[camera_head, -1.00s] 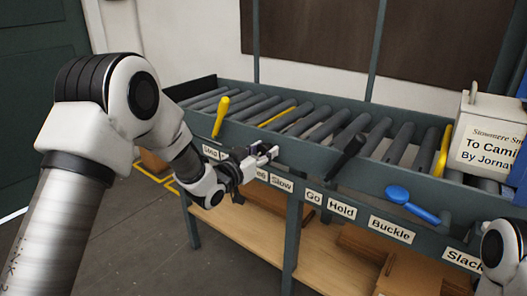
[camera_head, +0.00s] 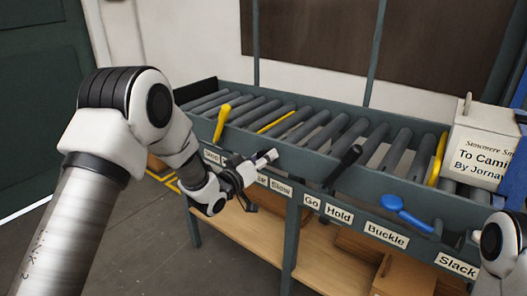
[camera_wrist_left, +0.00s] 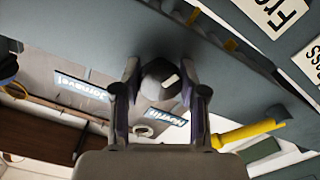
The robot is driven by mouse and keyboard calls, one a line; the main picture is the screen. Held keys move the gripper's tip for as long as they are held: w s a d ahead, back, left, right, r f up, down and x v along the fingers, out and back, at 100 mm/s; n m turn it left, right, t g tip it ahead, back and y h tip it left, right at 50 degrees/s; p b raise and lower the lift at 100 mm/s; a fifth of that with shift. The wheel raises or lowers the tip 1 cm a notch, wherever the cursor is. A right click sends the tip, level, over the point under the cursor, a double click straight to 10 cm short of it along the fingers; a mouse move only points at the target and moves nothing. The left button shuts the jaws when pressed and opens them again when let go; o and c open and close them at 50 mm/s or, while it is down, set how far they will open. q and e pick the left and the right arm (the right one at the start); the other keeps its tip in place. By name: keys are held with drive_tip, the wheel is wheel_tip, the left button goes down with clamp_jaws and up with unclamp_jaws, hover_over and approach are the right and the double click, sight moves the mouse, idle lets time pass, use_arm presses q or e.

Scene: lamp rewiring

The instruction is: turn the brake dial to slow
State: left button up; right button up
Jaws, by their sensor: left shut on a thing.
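The brake dial (camera_wrist_left: 160,80) is a dark round knob with a white mark, seen close up between the fingers in the left wrist view. My left gripper (camera_wrist_left: 158,92) is shut on it, one finger on each side. In the head view my left gripper (camera_head: 262,160) is at the front rail of the roller conveyor, and the dial is hidden there. The Slow label (camera_head: 281,187) is on the rail just right of the gripper. A label partly covered by the gripper sits left of it. My right gripper is out of the head view; only part of that arm shows.
A yellow lever (camera_head: 222,122) stands left of the gripper and a black lever (camera_head: 344,165) right of it. A blue handle (camera_head: 405,212) lies further right. A white labelled box (camera_head: 482,150) rests at the conveyor's right end. Open floor lies at the left.

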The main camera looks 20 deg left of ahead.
use_arm(q)
drive_tip(key=n+p, duration=0.3)
drive_tip(key=n, duration=0.3)
drive_tip(key=shift+r+p, duration=0.15)
drive_tip(key=shift+p, duration=0.2)
drive_tip(key=n+p, duration=0.1)
drive_tip(key=n, duration=0.2)
drive_tip(key=shift+n+p, duration=0.3)
drive_tip(key=shift+n, duration=0.1)
drive_tip(key=shift+n+p, duration=0.5)
drive_tip(key=shift+n, duration=0.8)
drive_tip(key=o, duration=1.1)
drive_tip(key=shift+o, duration=0.2)
drive_tip(key=v, duration=1.2)
